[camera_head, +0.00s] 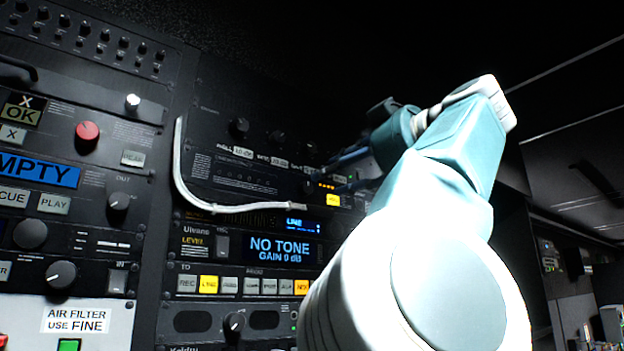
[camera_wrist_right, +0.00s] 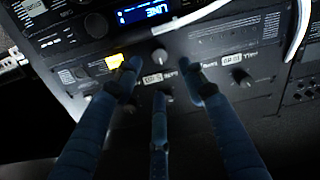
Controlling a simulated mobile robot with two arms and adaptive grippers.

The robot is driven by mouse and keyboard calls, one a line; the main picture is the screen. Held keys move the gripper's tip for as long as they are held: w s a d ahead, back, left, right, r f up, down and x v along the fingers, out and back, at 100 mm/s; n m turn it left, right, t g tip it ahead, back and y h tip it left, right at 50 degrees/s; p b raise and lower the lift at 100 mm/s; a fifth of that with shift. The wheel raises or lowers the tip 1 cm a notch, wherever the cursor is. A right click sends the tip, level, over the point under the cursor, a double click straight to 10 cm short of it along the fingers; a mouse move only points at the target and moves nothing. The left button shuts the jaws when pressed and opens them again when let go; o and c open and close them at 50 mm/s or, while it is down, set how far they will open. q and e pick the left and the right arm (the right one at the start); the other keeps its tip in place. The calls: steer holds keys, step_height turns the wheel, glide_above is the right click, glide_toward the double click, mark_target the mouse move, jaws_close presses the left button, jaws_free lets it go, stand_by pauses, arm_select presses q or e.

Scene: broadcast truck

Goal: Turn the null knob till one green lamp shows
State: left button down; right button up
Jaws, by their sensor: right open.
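My right gripper (camera_head: 328,172) reaches in from the right to the upper panel of the rack in the head view. In the right wrist view the blue fingers of the gripper (camera_wrist_right: 159,72) are apart, and a small knob with a pale tip (camera_wrist_right: 160,55) stands between them. I cannot read its label or tell whether a finger touches it. In the head view a short row of lit amber lamps (camera_head: 326,185) shows by the fingertips. I see no green lamp in that row. My left gripper is not in view.
A lit yellow button (camera_head: 333,200) and a blue "NO TONE" display (camera_head: 280,249) sit below. A white cable (camera_head: 200,203) hangs across the panel. Another knob (camera_wrist_right: 242,77) is beside my fingers. My right arm hides the panel's right side.

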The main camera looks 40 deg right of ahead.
mark_target(308, 187)
steer(key=w+p, duration=0.2)
steer(key=w, duration=0.5)
steer(key=shift+d, duration=0.2)
steer(key=shift+w+d+f, duration=0.1)
steer(key=shift+w, duration=0.2)
steer(key=shift+s, duration=0.15)
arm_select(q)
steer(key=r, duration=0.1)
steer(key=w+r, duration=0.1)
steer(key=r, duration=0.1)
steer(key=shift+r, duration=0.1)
arm_select(e)
jaws_close()
